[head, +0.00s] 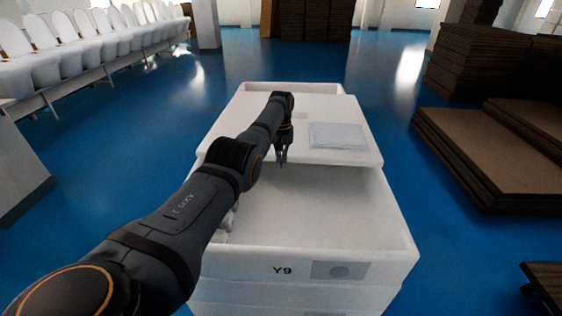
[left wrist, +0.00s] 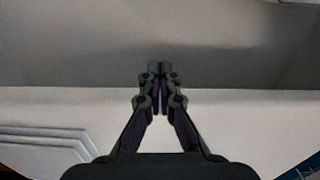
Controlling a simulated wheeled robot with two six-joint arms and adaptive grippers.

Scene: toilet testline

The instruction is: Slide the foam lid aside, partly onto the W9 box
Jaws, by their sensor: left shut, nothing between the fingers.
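The white foam lid (head: 248,113) lies flat at the back of the open foam box marked Y9 (head: 345,250) and reaches toward another white rim (head: 290,88) behind; no W9 mark is readable. My left gripper (head: 282,161) is shut and empty, pointing down at the lid's near edge. In the left wrist view its fingertips (left wrist: 160,68) extend past the lid edge (left wrist: 240,105) over the shaded box interior. I cannot tell whether they touch the lid. My right gripper is not in view.
White toilets (head: 90,40) stand in a row at the back left. Brown flat cardboard stacks (head: 500,150) lie on the right. My left arm covers the box's left wall.

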